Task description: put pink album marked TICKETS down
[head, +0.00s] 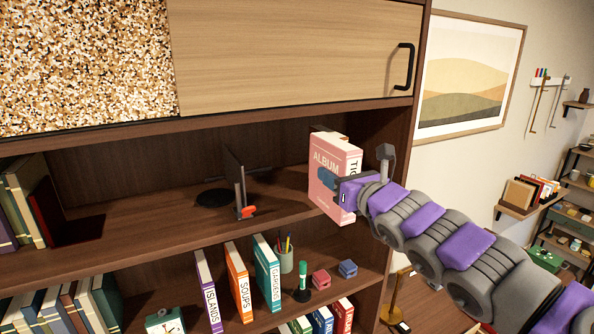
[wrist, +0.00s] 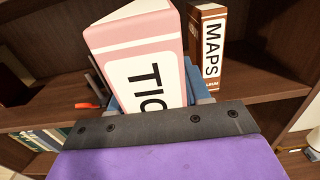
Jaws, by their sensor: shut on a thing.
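The pink album (head: 328,157), with a white band and the word ALBUM on its cover, is upright and slightly tilted at the right end of the middle shelf (head: 292,187). My gripper (head: 330,180) is shut on it from the front, with blue fingers at its sides. In the wrist view the album (wrist: 140,45) shows its spine with the letters TIC; the rest is hidden by my gripper (wrist: 160,95). I cannot tell whether its bottom touches the shelf.
A brown MAPS book (wrist: 208,50) stands on the shelf to the album's right in the wrist view. A dark bookend (head: 236,180) with an orange-red part stands left, with bare shelf between. A cabinet door (head: 290,50) is above. Books and small items fill the shelf below.

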